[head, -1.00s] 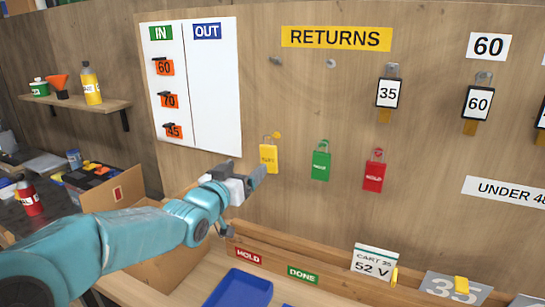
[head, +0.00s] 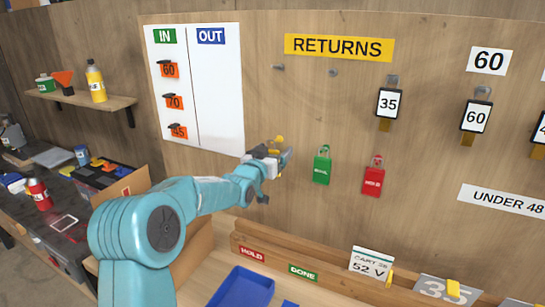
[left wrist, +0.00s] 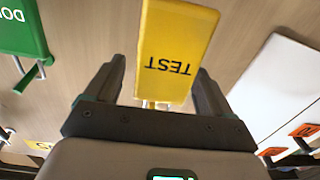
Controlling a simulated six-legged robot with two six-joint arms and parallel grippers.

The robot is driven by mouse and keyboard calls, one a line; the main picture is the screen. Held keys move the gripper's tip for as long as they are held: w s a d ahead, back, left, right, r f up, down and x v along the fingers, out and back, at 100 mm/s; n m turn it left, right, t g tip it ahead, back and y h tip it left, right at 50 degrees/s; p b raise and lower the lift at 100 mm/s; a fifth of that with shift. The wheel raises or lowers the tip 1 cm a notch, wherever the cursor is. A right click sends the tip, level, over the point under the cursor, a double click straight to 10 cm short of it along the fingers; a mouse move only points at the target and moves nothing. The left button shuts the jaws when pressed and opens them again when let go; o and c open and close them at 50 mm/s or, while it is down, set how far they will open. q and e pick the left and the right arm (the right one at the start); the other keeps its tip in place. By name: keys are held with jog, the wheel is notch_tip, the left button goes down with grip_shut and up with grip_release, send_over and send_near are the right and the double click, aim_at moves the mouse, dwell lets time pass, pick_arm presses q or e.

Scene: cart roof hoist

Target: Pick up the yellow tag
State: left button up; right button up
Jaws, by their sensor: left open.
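The yellow tag (left wrist: 178,45) reads TEST, upside down in the left wrist view, and hangs at the wooden board. It lies between the two fingers of my left gripper (left wrist: 160,78), nearer the right-hand finger in that view. The gripper is open. In the head view my left gripper (head: 281,160) covers most of the tag, and a small yellow piece (head: 279,141) shows above it. I cannot tell whether a finger touches the tag. My right gripper is not in view.
A green tag (head: 322,168) and a red tag (head: 373,178) hang to the right of my left gripper. The white IN/OUT board (head: 217,95) is close on its left. A wooden ledge (head: 315,262) and a blue tray (head: 243,288) lie below.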

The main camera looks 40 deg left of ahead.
pick_arm(q)
jog(key=shift+w+a, duration=0.15)
jog(key=shift+w, duration=0.25)
jog(key=shift+s+r, duration=0.1)
jog(key=shift+s, duration=0.05)
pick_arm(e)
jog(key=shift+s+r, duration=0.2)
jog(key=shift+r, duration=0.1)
pick_arm(q)
jog(key=shift+c, duration=0.3)
jog(key=shift+w, duration=0.2)
jog(key=c, duration=1)
jog(key=shift+s, duration=0.15)
jog(key=shift+c, duration=0.3)
jog(key=r+b+v, duration=0.1)
jog(key=b+v, duration=0.5)
jog(key=v, duration=1.2)
jog(key=shift+r, duration=0.15)
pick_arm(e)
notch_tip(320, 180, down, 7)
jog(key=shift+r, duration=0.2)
